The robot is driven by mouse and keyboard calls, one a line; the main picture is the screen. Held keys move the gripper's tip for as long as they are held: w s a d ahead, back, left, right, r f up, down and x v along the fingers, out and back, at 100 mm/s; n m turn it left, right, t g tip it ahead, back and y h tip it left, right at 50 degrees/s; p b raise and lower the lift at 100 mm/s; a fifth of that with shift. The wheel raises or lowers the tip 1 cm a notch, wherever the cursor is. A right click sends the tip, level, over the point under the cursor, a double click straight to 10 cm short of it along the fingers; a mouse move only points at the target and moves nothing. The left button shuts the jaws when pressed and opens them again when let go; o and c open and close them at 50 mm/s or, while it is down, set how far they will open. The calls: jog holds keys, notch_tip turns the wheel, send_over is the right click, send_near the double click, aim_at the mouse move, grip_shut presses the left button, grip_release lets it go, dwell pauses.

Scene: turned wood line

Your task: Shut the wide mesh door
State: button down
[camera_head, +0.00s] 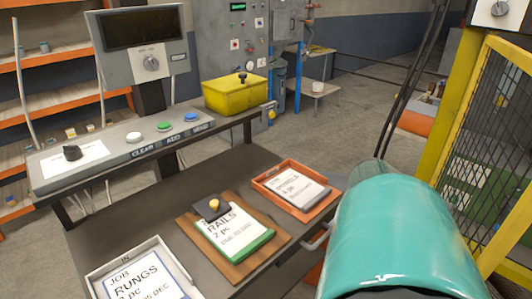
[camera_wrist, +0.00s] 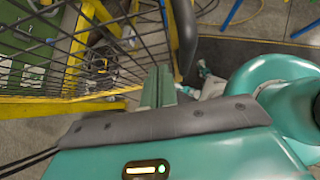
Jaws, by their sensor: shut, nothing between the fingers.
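A yellow-framed panel with dark wire mesh (camera_head: 487,150) stands at the right edge of the head view. Mesh in a yellow frame (camera_wrist: 62,104) also fills the upper left of the wrist view; I cannot tell for sure which part is the door and which is fixed fence, nor how far the door stands open. My gripper (camera_wrist: 160,78) is shut and empty, its teal fingers close beside the mesh and a yellow upright (camera_wrist: 184,38). I cannot tell whether they touch. The head view does not show my gripper; my teal arm hides the panel's lower part.
A dark bench (camera_head: 140,205) with an orange tray (camera_head: 262,183), a wooden board (camera_head: 190,228) and a white tray (camera_head: 183,266) stands in front. A button console (camera_head: 105,150) and yellow bin (camera_head: 235,97) are behind. Open floor (camera_head: 345,130) lies beyond the bench.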

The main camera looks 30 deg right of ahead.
jog(key=shift+s+d+r, duration=0.1)
jog(key=shift+s+d, duration=0.35)
jog(key=shift+s, duration=0.2)
jog(key=shift+s+d, duration=0.4)
jog(key=shift+s, duration=0.2)
jog(key=shift+s, duration=0.1)
